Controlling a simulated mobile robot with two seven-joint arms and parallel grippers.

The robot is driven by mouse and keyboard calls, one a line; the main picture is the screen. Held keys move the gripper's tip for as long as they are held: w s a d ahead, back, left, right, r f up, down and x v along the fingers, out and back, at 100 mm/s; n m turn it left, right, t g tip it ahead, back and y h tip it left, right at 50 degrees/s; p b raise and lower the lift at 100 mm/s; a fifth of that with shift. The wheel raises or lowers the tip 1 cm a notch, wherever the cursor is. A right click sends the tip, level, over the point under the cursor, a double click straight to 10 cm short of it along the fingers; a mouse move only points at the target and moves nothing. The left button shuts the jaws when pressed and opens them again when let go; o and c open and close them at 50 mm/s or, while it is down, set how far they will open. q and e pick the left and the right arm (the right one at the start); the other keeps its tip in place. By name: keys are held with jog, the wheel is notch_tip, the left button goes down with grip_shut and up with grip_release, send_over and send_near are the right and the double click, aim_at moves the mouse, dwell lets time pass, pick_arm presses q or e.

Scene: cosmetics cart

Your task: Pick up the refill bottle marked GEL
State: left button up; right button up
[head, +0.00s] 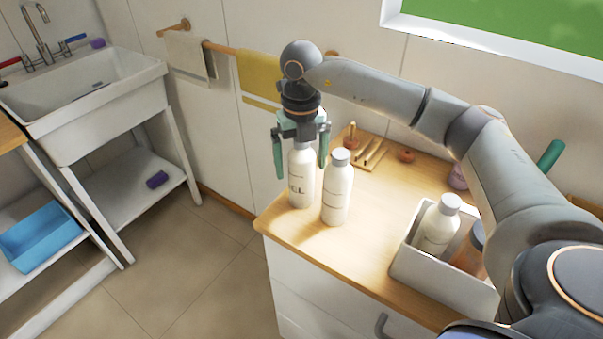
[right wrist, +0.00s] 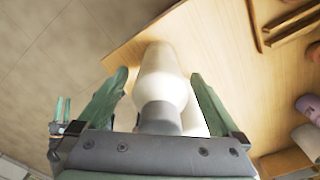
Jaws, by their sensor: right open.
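The refill bottle marked GEL (head: 301,180) is white and stands upright near the left corner of the wooden cart top; only the letters "EL" are readable. My right gripper (head: 301,165) is above it, pointing down, with green fingers open on either side of its upper part. In the right wrist view the bottle (right wrist: 158,75) lies between the two open fingers (right wrist: 160,92), its grey cap close to the palm. A second white bottle (head: 338,190) with a grey cap stands just right of it.
A white bin (head: 422,268) on the cart holds a white bottle (head: 439,226) and an amber one. Wooden sticks (head: 372,155) and small items lie at the back. A sink (head: 90,90) stands at left. The cart top's front left edge is close to the bottles.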

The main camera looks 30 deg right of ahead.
jog(key=shift+f, duration=0.55)
grip_shut()
dwell(0.5)
